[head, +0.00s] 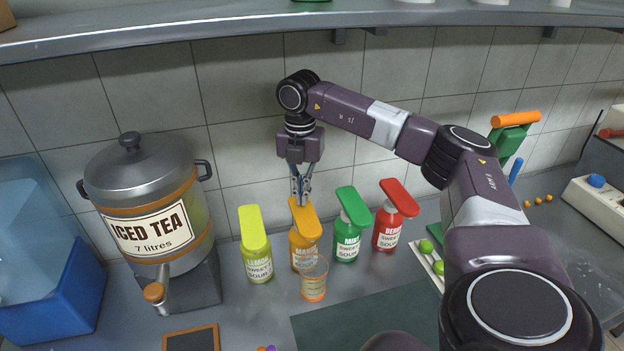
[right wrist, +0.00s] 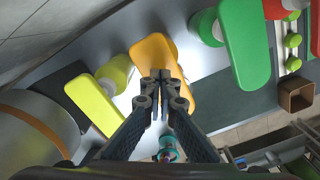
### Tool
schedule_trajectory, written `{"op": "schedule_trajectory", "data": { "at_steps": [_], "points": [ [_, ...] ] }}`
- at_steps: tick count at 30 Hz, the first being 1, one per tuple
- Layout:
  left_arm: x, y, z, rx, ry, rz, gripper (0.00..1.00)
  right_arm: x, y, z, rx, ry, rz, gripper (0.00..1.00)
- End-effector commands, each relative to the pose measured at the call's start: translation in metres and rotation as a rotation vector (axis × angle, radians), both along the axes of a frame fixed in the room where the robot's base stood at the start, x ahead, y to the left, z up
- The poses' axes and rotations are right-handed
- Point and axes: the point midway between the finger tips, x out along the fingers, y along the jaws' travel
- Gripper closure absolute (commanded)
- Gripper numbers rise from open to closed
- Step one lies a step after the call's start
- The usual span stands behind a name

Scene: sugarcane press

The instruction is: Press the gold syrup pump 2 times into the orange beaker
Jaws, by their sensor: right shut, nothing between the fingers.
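The gold syrup pump (head: 305,222) tops a gold bottle standing between a yellow-green bottle and a green one. In the right wrist view its long flat gold head (right wrist: 153,55) lies under my fingertips. The orange beaker (head: 314,284), clear with orange contents or tint, stands upright just in front of the gold bottle. My right gripper (head: 301,200) is shut and empty, pointing down at the gold pump head. The fingertips are over or touching the head; contact cannot be told. My left gripper is not in view.
A yellow-green pump bottle (head: 255,257) stands left, green (head: 348,236) and red (head: 388,232) ones right. An iced tea dispenser (head: 148,195) and blue bin (head: 50,305) are farther left. A shelf (head: 230,35) runs above. Limes (head: 426,246) sit in a tray at right.

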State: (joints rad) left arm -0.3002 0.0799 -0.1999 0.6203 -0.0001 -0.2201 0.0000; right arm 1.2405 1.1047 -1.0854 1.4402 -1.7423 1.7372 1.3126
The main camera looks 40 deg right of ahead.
Motion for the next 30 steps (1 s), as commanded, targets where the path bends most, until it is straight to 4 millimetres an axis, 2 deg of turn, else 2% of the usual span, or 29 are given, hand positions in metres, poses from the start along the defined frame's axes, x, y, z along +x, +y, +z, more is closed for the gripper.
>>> {"op": "schedule_trajectory", "data": {
  "at_steps": [14,30],
  "points": [
    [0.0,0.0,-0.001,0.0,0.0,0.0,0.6,0.0,0.0,-0.001,0.001,-0.001,0.0,1.0],
    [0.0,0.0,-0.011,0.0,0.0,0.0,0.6,0.0,0.0,-0.019,0.0,-0.001,0.0,1.0]
  ]
}}
